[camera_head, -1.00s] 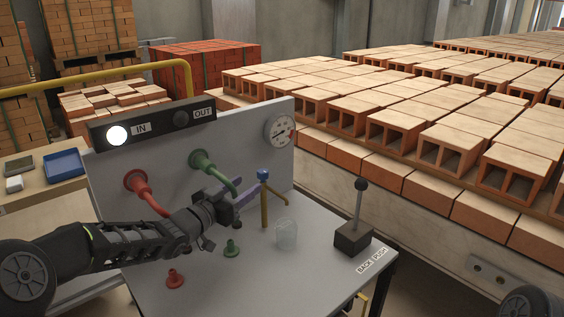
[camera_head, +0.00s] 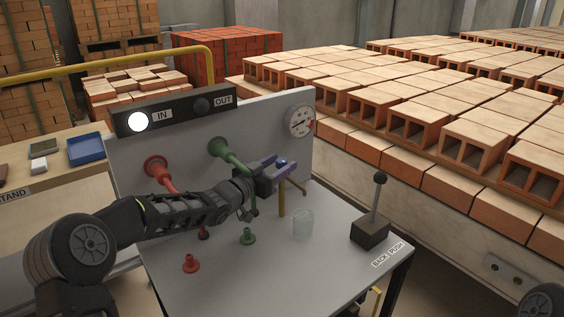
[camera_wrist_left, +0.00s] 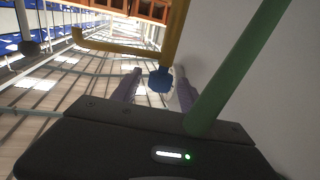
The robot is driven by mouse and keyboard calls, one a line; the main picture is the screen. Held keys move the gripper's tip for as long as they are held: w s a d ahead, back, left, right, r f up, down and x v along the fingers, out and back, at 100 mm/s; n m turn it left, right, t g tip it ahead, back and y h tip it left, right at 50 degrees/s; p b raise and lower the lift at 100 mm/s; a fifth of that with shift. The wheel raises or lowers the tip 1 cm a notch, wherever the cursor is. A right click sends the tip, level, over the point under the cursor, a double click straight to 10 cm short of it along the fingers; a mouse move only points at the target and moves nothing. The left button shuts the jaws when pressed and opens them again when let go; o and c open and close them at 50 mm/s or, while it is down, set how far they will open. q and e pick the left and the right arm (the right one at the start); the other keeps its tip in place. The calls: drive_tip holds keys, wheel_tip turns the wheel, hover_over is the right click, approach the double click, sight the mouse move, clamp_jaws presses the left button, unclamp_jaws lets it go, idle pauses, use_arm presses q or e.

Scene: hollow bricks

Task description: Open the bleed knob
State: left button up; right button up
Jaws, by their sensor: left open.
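The bleed knob (camera_head: 282,161) is a small blue knob on top of a yellow-brown bleed pipe (camera_head: 282,200) that stands on the grey bench. My left gripper (camera_head: 286,164) reaches it from the left, its purple fingers open, one on each side of the knob. In the left wrist view the blue knob (camera_wrist_left: 160,79) sits between the two open fingertips (camera_wrist_left: 158,78). I cannot tell whether the fingers touch it. My right gripper is not in view.
A green hose (camera_head: 232,155) hangs close beside my left gripper. A clear cup (camera_head: 303,224) stands on the bench under the pipe's spout. A black lever (camera_head: 373,215) stands to the right. A gauge (camera_head: 301,121) is on the panel behind.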

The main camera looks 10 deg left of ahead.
use_arm(q)
drive_tip(key=shift+w+d, duration=0.3)
drive_tip(key=shift+w, duration=0.3)
clamp_jaws()
